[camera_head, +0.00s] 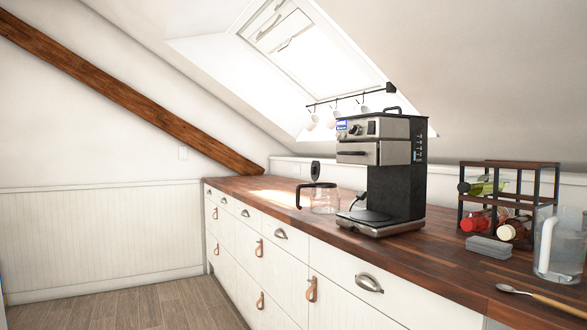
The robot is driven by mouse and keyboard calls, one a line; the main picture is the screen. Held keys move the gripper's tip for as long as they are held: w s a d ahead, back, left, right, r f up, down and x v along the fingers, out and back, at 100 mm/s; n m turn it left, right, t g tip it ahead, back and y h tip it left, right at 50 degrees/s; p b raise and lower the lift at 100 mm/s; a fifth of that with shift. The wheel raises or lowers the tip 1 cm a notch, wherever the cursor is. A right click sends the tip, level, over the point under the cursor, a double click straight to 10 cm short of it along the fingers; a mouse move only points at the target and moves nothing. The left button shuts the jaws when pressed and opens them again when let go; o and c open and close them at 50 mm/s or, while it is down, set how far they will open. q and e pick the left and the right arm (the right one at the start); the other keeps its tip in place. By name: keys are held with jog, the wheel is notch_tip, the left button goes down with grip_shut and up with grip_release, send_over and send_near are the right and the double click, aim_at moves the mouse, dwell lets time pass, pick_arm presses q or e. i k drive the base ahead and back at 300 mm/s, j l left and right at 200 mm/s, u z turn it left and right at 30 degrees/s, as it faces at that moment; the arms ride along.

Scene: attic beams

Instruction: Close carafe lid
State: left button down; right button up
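A glass carafe (324,200) with a dark handle (301,193) stands on the wooden counter, left of the coffee machine. Its handle points left. Its black lid (315,171) stands up, tilted open above the rim. The coffee machine (385,170), silver and black, stands on the counter with its carafe plate empty. Neither of my grippers shows in the head view.
The wooden counter (450,255) runs along white drawers (270,260). Mugs (333,119) hang behind. The floor (130,308) at left is clear.

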aim_at(314, 170)
jog(key=i+j, duration=0.3)
jog(key=j, duration=0.15)
jog(key=i+j, duration=0.35)
jog(key=i+j+z, duration=0.1)
jog(key=i+j, duration=0.2)
jog(key=j, duration=0.25)
jog(key=i+j, duration=0.3)
jog(key=j, duration=0.2)
jog(key=i+j, duration=0.3)
jog(key=j, duration=0.15)
